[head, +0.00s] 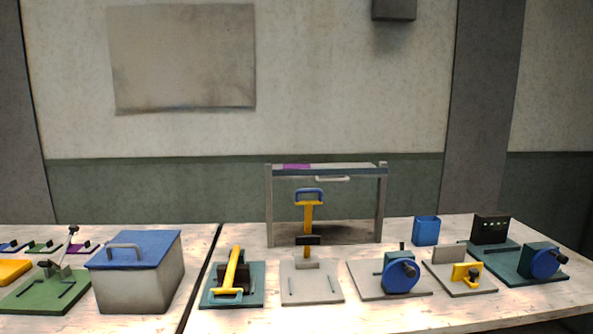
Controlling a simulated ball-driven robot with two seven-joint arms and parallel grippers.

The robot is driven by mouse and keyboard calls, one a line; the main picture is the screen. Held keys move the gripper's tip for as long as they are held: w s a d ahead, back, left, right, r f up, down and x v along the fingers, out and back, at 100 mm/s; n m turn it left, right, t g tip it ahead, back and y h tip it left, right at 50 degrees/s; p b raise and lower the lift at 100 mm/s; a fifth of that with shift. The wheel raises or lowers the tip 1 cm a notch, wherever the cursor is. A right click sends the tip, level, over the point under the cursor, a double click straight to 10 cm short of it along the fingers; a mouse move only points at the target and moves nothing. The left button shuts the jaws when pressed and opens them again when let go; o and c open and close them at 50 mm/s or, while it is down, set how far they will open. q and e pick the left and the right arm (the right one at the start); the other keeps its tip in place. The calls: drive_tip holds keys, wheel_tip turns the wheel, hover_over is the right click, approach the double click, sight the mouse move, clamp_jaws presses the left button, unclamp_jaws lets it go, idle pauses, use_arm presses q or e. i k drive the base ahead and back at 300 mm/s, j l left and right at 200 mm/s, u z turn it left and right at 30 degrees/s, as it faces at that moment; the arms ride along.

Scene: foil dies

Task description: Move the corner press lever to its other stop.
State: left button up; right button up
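Several lever devices stand on the tables, and I see no label telling which is the corner press. A grey-based device (312,288) at the centre has a yellow lever (308,219) standing upright with a blue loop handle. Left of it, a teal-based device (252,300) has a yellow lever (233,268) tilted low, its crossbar end near the front. At the far left, a green-based device (40,299) has a thin grey lever (67,250) with a black knob, leaning slightly right of upright. Neither gripper shows in the head view.
A grey box with a blue lid (137,272) stands left of the gap between tables. A grey frame (382,205) stands behind the upright lever.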

sight(227, 273)
drive_tip(key=u, duration=0.3)
drive_tip(key=i+j+z, duration=0.15)
drive_tip(key=j, duration=0.15)
drive_tip(key=i+j+z, duration=0.15)
drive_tip(key=j, duration=0.15)
drive_tip(key=i, duration=0.55)
